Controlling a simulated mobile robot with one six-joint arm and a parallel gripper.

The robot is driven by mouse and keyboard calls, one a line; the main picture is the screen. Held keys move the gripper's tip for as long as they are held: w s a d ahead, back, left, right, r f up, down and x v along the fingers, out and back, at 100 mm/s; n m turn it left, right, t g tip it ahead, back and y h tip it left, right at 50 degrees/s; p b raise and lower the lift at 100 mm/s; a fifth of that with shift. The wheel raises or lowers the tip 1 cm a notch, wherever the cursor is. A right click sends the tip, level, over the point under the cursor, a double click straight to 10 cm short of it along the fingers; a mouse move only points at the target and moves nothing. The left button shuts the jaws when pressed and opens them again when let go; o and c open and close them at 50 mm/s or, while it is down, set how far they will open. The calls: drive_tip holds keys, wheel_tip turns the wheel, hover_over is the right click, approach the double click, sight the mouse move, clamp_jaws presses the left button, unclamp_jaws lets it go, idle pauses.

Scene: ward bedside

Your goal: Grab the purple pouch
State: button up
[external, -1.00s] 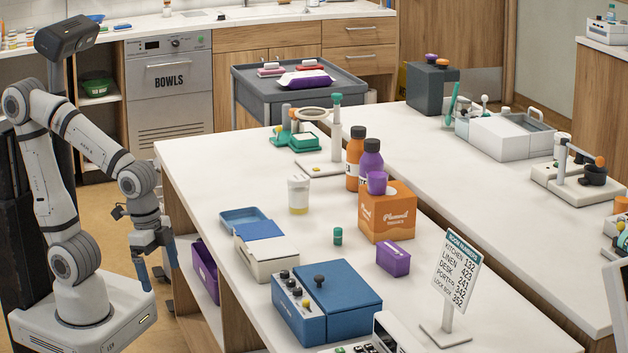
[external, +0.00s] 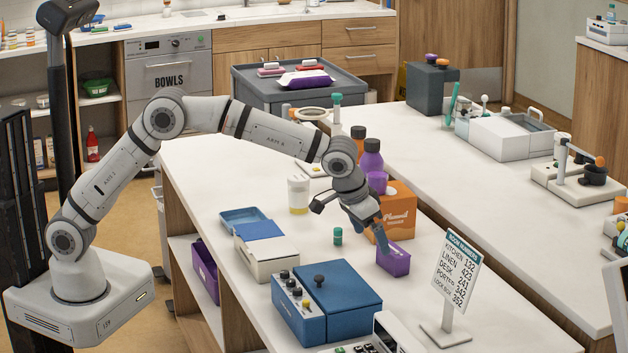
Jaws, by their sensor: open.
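A small purple box-like item (external: 396,262) stands on the white counter in front of the orange tissue box. It may be the pouch, but its shape looks boxy. A flat purple and white packet (external: 305,79), more pouch-like, lies on the grey cart at the back.
The orange tissue box (external: 402,208) is just behind my gripper, with a purple bottle (external: 371,158) beyond. A small green-capped vial (external: 338,236) stands to the left. A blue box with knobs (external: 335,297) is in front, and a room-number sign (external: 455,275) stands to the right.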

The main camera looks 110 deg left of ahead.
sight(389, 256)
drive_tip(key=shift+w+a+f, duration=0.25)
drive_tip(key=shift+a, duration=0.15)
drive_tip(key=shift+w+a+f, duration=0.2)
drive_tip(key=shift+a, duration=0.2)
drive_tip(key=x, duration=0.7)
drive_tip(key=shift+w+a, duration=0.25)
drive_tip(key=shift+w, duration=0.15)
drive_tip(key=shift+c, duration=0.4)
drive_tip(key=c, duration=0.6)
drive_tip(key=shift+r, duration=0.1)
drive_tip(key=shift+c, duration=0.2)
